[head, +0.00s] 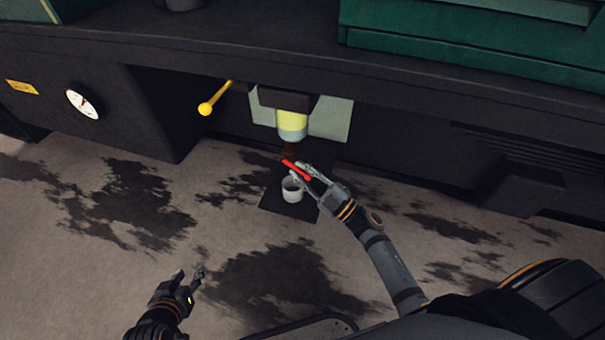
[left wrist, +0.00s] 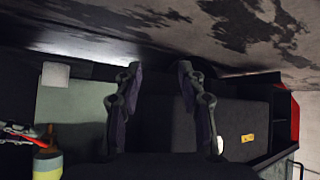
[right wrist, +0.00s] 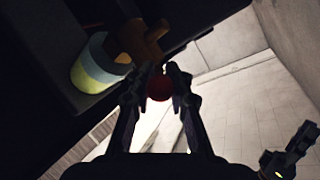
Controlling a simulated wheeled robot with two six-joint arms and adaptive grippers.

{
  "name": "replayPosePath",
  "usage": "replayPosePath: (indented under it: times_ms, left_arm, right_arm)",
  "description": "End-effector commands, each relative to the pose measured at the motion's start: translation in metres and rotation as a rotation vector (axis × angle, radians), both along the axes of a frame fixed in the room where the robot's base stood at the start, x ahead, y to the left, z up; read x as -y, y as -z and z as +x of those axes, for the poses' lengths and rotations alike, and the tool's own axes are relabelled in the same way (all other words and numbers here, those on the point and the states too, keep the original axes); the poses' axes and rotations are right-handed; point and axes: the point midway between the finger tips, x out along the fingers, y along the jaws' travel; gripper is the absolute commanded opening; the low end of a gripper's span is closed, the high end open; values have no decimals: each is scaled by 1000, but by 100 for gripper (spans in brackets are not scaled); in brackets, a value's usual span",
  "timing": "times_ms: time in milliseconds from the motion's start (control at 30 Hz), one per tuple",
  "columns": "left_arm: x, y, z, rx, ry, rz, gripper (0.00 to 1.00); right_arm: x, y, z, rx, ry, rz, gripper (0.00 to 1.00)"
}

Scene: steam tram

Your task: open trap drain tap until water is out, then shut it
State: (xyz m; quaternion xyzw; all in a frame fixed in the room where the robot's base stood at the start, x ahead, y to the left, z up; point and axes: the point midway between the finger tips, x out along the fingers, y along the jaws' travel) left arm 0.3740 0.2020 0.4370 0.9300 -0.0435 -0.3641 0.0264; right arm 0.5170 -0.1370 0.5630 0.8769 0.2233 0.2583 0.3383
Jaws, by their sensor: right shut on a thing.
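The trap bowl (head: 292,122) hangs under the tram's edge, with a yellow layer above a pale blue layer. It also shows in the left wrist view (left wrist: 47,166) and right wrist view (right wrist: 97,65). Below it is a brown tap body (right wrist: 137,42). The red tap lever (head: 290,164) slants down to the right in the head view. My right gripper (head: 303,170) is shut on this lever near its red ball end (right wrist: 159,88). A white cup (head: 292,190) stands below. I cannot make out any stream. My left gripper (head: 190,273) is open and empty, away from the trap.
The cup stands on a dark mat (head: 270,205). A yellow ball-ended lever (head: 207,106) sticks out left of the trap. A round gauge (head: 82,104) and a yellow plate (head: 22,87) are further left. Dark stains mark the floor, which is otherwise clear.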

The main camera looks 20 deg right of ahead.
Motion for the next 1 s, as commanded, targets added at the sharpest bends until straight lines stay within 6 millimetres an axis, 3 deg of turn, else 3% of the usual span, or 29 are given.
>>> replayPosePath:
  times_ms: [100, 300, 833, 867, 933, 1000]
  left_arm:
    - [-2, -18, 18, 96, -6, 3, 40]
    - [-3, -38, 34, 190, -13, 7, 40]
    - [-4, -46, 39, 225, -15, 9, 40]
    - [-4, -46, 39, 224, -15, 9, 40]
    - [-4, -46, 39, 224, -15, 9, 40]
    - [-4, -46, 39, 224, -14, 10, 40]
  right_arm:
    - [0, 2, 0, 6, 0, 9, 0]
    - [-1, 2, 0, 12, 0, 18, 0]
    - [-1, 2, 0, 13, -1, 21, 0]
    - [-1, 2, 0, 13, -1, 21, 22]
    - [-1, 2, 0, 13, -1, 21, 31]
    - [-1, 2, 0, 13, -1, 21, 34]
